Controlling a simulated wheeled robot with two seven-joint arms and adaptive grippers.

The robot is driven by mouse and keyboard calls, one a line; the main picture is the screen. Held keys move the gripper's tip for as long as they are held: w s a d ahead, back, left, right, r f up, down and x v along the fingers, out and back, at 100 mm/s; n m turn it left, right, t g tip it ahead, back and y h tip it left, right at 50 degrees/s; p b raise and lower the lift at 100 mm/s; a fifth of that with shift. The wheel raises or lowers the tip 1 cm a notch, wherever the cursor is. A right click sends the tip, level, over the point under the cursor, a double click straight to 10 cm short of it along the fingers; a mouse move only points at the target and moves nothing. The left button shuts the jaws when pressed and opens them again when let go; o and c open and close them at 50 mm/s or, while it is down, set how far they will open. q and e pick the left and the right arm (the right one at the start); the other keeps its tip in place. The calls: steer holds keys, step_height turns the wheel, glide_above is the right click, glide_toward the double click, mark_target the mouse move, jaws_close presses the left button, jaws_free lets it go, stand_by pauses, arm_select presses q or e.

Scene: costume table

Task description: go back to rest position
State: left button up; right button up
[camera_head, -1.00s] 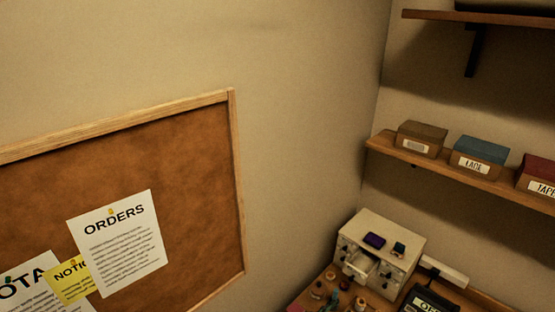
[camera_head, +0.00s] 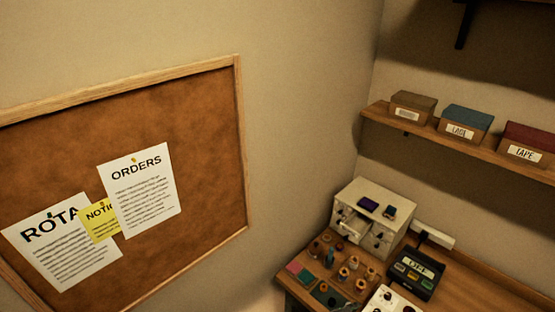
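Neither of my grippers nor my arms show in the head view. The view takes in a wall corner, with a cork board on the left wall and a wooden table (camera_head: 478,291) at the lower right. What my grippers hold, if anything, cannot be seen.
On the table stand a white drawer cabinet (camera_head: 376,196) with a drawer partly open, several small spools (camera_head: 343,272) and a dark labelled box (camera_head: 417,272). A shelf (camera_head: 470,149) above holds three boxes. The cork board (camera_head: 206,135) carries pinned papers.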

steer(key=s+d+f+m+g+y, duration=0.1)
steer(key=s+d+m+y, duration=0.2)
steer(key=s+m, duration=0.75)
steer(key=s+d+f+m+g+y, duration=0.1)
steer(key=s+d+m+g+y, duration=0.2)
steer(key=s+m, duration=0.8)
steer(key=s+f+n+b, duration=0.1)
steer(key=f+b, duration=0.2)
steer(key=f, duration=0.9)
steer(key=s+f+n+y+b, duration=0.1)
steer(key=f+b, duration=0.2)
steer(key=f, duration=0.9)
steer(key=s+f+n+b, duration=0.1)
steer(key=s+f+b, duration=0.15)
steer(key=f, duration=0.95)
arm_select(q)
step_height(320, 180, down, 17)
steer(key=s+b, duration=0.2)
steer(key=b, duration=0.6)
steer(key=shift+s, duration=0.15)
arm_select(e)
steer(key=s+f, duration=1)
steer(key=f, duration=0.4)
steer(key=s+f+g, duration=0.1)
steer(key=s+f, duration=0.8)
steer(key=f, duration=0.5)
steer(key=shift+s+a+f+n+g, duration=0.3)
steer(key=shift+s+f+n, duration=0.05)
